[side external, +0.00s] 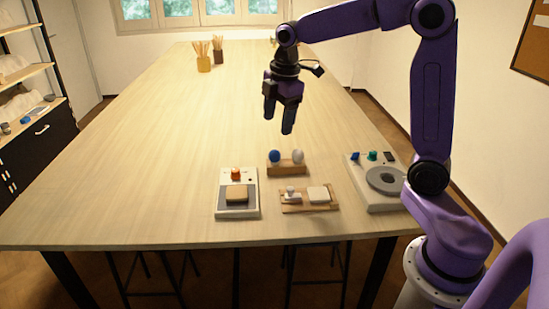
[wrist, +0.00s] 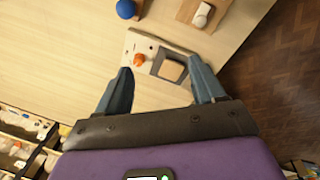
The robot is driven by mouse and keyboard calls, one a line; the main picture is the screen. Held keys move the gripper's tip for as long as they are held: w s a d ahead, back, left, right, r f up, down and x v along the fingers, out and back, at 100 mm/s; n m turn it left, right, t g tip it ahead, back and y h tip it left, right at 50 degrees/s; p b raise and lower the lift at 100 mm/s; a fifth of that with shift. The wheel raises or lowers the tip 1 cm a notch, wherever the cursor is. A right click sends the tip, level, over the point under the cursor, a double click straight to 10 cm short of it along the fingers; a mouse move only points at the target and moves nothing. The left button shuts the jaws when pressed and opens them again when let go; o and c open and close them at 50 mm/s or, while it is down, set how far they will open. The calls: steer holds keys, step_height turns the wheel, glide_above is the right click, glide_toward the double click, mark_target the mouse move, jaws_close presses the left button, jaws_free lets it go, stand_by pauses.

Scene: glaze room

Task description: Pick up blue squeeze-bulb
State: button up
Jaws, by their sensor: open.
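The blue squeeze-bulb (side external: 274,156) is a round blue ball. It sits at the left end of a small wooden stand (side external: 286,169), with a pale bulb (side external: 298,156) at the right end. In the wrist view the blue squeeze-bulb (wrist: 126,9) shows at the top edge, beyond my fingertips. My gripper (side external: 279,122) points down, open and empty, in the air above the table and the stand. In the wrist view my gripper (wrist: 162,78) has its two fingers spread apart, with nothing between them.
A white device with an orange knob (side external: 236,174) stands front left of the stand. A wooden board (side external: 296,209) with small items lies in front. A device with a grey disc (side external: 385,179) stands to the right. Brush pots (side external: 204,64) are far back. The table's middle is clear.

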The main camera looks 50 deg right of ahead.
steer(key=r, duration=0.1)
glide_above(275, 151)
steer(key=s, duration=0.3)
steer(key=shift+n, duration=0.3)
steer(key=w+f, duration=0.1)
steer(key=f, duration=0.3)
steer(key=w+f, duration=0.1)
steer(key=f, duration=0.6)
steer(key=shift+w+d+f, duration=0.35)
steer(key=shift+w+f, duration=0.05)
steer(key=shift+w+a+f, duration=0.1)
steer(key=shift+a+f, duration=0.05)
steer(key=shift+f, duration=1.2)
steer(key=shift+w+a+f, duration=0.1)
steer(key=shift+f, duration=1.25)
steer(key=c, duration=0.7)
